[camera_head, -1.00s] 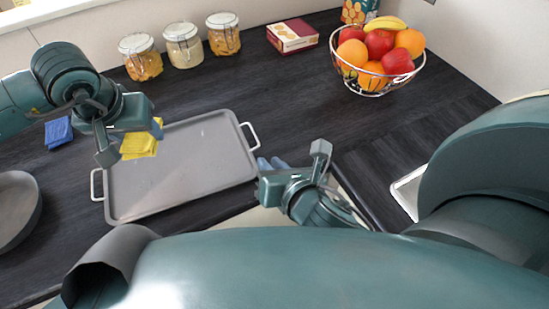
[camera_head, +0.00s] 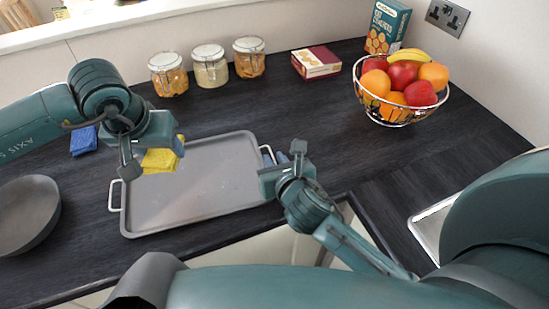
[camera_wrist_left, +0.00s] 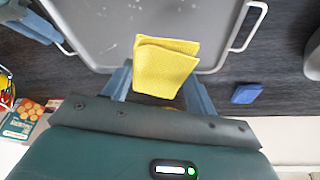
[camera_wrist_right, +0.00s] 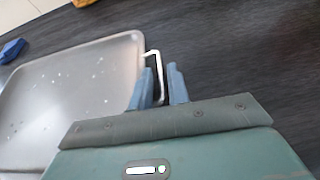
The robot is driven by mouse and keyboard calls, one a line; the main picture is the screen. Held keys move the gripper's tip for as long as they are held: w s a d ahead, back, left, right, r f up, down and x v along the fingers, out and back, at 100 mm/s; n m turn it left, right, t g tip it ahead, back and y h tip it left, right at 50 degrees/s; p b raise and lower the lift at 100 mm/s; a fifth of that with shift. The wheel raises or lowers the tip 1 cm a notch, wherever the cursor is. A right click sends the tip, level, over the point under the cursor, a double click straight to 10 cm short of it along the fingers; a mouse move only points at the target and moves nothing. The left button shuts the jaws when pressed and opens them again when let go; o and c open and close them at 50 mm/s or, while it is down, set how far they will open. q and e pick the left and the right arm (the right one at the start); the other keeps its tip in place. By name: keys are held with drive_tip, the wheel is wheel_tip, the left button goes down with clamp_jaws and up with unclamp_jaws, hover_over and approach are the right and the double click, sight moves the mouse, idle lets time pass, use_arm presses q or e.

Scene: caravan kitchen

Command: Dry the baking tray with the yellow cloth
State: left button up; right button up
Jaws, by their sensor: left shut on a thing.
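The grey baking tray (camera_head: 215,190) lies flat on the dark counter, with a white wire handle at each end. Small pale spots show on its surface in the left wrist view (camera_wrist_left: 95,25) and the right wrist view (camera_wrist_right: 70,95). My left gripper (camera_head: 158,148) is shut on the folded yellow cloth (camera_head: 160,163), over the tray's left part. The cloth also shows between the fingers in the left wrist view (camera_wrist_left: 165,65); I cannot tell whether it touches the tray. My right gripper (camera_wrist_right: 160,72) is open at the tray's right handle (camera_wrist_right: 155,58), which shows between its parted fingers.
A blue sponge-like block (camera_head: 84,140) and a grey bowl or pan (camera_head: 25,212) are to the left. Several glass jars (camera_head: 210,66), a red box (camera_head: 316,62), a fruit basket (camera_head: 398,118) and a cracker box (camera_head: 388,25) stand behind. The counter between tray and basket is clear.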

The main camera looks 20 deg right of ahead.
sight(195, 179)
drive_tip(key=shift+w+f, duration=0.2)
drive_tip(key=shift+w, duration=0.3)
clamp_jaws()
use_arm(q)
drive_tip(key=shift+d, duration=0.1)
drive_tip(key=d+f+n, duration=0.1)
drive_tip(key=d+f+n+y, duration=0.1)
drive_tip(key=f+n, duration=0.1)
drive_tip(key=d+f+n, duration=0.1)
drive_tip(key=d, duration=0.1)
drive_tip(key=shift+s+f+y, duration=0.2)
drive_tip(key=shift+s+y, duration=0.1)
drive_tip(key=shift+f, duration=2.05)
